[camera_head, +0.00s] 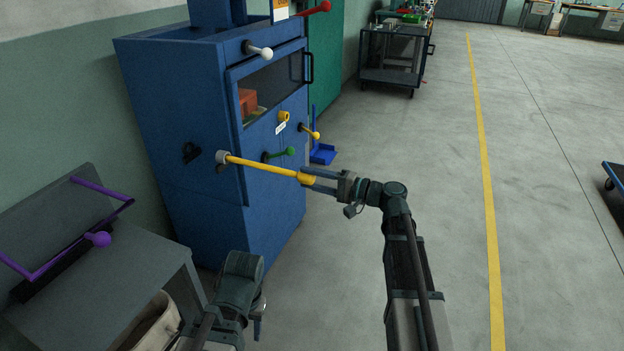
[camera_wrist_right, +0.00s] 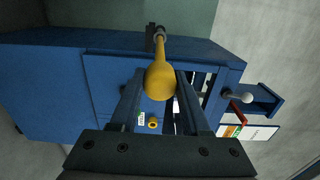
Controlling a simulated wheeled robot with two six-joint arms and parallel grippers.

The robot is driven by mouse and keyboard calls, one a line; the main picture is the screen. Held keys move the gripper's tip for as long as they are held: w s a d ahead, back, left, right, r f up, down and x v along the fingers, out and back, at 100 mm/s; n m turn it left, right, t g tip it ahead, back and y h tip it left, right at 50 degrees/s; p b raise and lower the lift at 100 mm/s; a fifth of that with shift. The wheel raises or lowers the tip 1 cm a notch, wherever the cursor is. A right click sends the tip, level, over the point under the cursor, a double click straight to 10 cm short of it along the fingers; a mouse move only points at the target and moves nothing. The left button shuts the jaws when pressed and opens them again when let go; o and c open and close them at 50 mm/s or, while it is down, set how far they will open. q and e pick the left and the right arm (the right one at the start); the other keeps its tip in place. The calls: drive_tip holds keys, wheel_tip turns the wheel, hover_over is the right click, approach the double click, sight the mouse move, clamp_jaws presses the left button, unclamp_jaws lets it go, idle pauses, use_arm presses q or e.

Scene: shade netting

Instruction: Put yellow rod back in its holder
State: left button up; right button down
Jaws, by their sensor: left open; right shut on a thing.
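My right gripper (camera_head: 309,180) is shut on the knobbed end of the yellow rod (camera_head: 262,168). The rod runs left from my fingers, roughly level, to a grey end at the blue cabinet's left corner. I cannot tell if that end touches the cabinet. In the right wrist view the rod's yellow knob (camera_wrist_right: 159,80) lies between the fingers and the shaft points away. A yellow ring (camera_head: 284,116) with a white label is on the cabinet front, and it also shows in the wrist view (camera_wrist_right: 153,123). My left gripper (camera_head: 260,314), mostly hidden, is low and apart from the rod.
The blue cabinet (camera_head: 180,120) bears a green lever (camera_head: 280,153), a yellow lever (camera_head: 311,132), a white-knobbed lever (camera_head: 260,51) and a black bracket (camera_head: 191,152). A grey table (camera_head: 110,285) with a purple handle stands left.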

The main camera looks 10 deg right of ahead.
sight(269, 166)
drive_tip(key=shift+w+a, duration=0.2)
drive_tip(key=shift+a, duration=0.1)
idle(0.4)
drive_tip(key=shift+w+a, duration=0.2)
drive_tip(key=shift+a, duration=0.1)
drive_tip(key=shift+x, duration=0.8)
drive_tip(key=shift+w+a, duration=0.2)
drive_tip(key=shift+a, duration=0.1)
drive_tip(key=shift+x, duration=1.5)
idle(0.6)
drive_tip(key=shift+w+a, duration=0.2)
drive_tip(key=shift+a, duration=0.1)
drive_tip(key=shift+w+a, duration=0.4)
drive_tip(key=shift+a, duration=0.2)
idle(0.3)
drive_tip(key=shift+w+a, duration=0.2)
drive_tip(key=shift+a, duration=0.1)
drive_tip(key=shift+x, duration=1.5)
idle(0.5)
